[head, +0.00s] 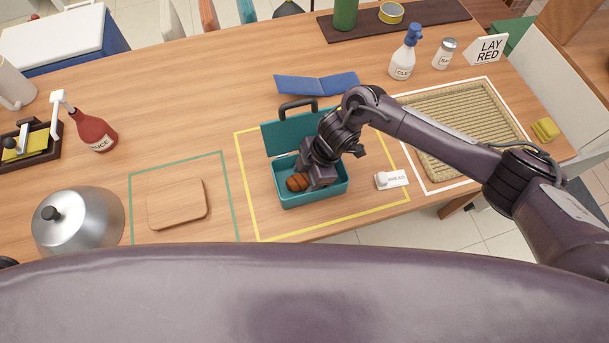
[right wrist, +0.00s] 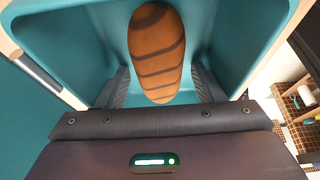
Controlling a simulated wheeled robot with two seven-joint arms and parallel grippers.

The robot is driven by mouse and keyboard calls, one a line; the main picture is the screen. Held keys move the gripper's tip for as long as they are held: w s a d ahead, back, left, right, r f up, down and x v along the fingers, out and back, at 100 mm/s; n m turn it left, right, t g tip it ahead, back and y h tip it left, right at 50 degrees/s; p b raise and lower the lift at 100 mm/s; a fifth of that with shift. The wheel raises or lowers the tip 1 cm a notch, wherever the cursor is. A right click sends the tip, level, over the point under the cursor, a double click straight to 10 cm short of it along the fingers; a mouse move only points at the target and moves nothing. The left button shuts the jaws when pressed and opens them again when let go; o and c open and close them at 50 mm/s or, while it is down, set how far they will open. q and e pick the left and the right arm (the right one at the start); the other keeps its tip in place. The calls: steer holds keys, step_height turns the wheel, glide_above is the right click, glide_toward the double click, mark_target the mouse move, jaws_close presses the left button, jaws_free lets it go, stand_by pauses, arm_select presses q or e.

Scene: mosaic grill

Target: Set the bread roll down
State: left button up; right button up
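The bread roll (head: 296,183) is brown with dark stripes and lies inside the open teal box (head: 312,199). My right gripper (head: 309,181) reaches down into the box beside the roll. In the right wrist view the roll (right wrist: 157,55) lies lengthwise between the two fingers (right wrist: 160,85), against the teal box inside (right wrist: 95,25). Teal gaps show between the roll and each finger, so the gripper looks open. The roll's contact with the box floor is partly hidden. My left gripper is not in view.
The box stands within a yellow outline (head: 251,204), its lid (head: 283,138) raised behind. A wooden board (head: 177,204) lies in a green outline to the left. A white labelled piece (head: 391,179) is close right. A blue folded stand (head: 316,84) is behind; a woven tray (head: 463,125) is farther right.

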steer(key=shift+r, duration=0.3)
steer(key=v, duration=1.1)
steer(key=shift+d+r+b, duration=0.2)
steer(key=shift+r+b, duration=0.1)
steer(key=shift+r, duration=0.05)
steer(key=shift+f, duration=0.1)
